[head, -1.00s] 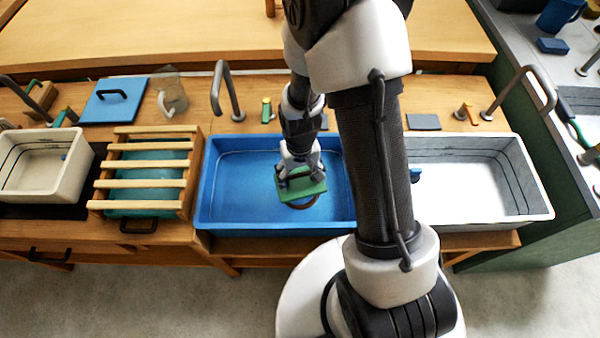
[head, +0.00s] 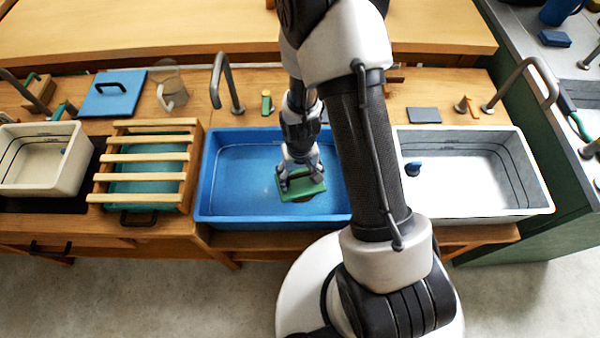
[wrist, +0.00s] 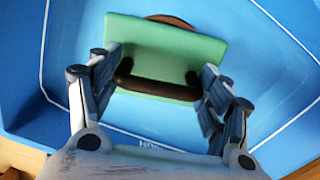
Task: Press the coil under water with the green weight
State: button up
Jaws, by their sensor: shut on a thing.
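My gripper (head: 299,174) is shut on the dark handle of the green weight (head: 306,191), inside the blue basin (head: 215,216). In the wrist view, the gripper (wrist: 157,82) has a finger at each end of the handle, and the flat green weight (wrist: 165,45) lies beyond it. The coil shows as a brown curved edge past the weight's far side in the wrist view (wrist: 172,19). The weight hides most of it, and I cannot tell whether they touch. The basin looks filled with water; the coil's depth is unclear.
A white basin (head: 520,213) with a small blue object (head: 413,168) stands to the right, partly behind my arm. A slatted wooden rack (head: 125,157) over a teal tub and a cream tub (head: 78,165) stand to the left. A grey tap (head: 221,75) rises behind the blue basin.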

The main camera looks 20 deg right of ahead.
aim_at(300, 181)
jog(key=shift+f, duration=2.25)
jog(key=o, duration=1.3)
jog(key=shift+c, duration=0.2)
jog(key=shift+o, duration=0.3)
notch_tip(300, 181, up, 4)
jog(key=p, duration=0.2)
jog(key=shift+f+p, duration=0.25)
jog(key=shift+p, duration=0.1)
jog(key=shift+o, duration=1)
jog(key=shift+r+p, duration=0.55)
jog(key=shift+r, duration=0.2)
notch_tip(300, 181, up, 12)
jog(key=p, duration=0.8)
jog(key=shift+p, duration=0.35)
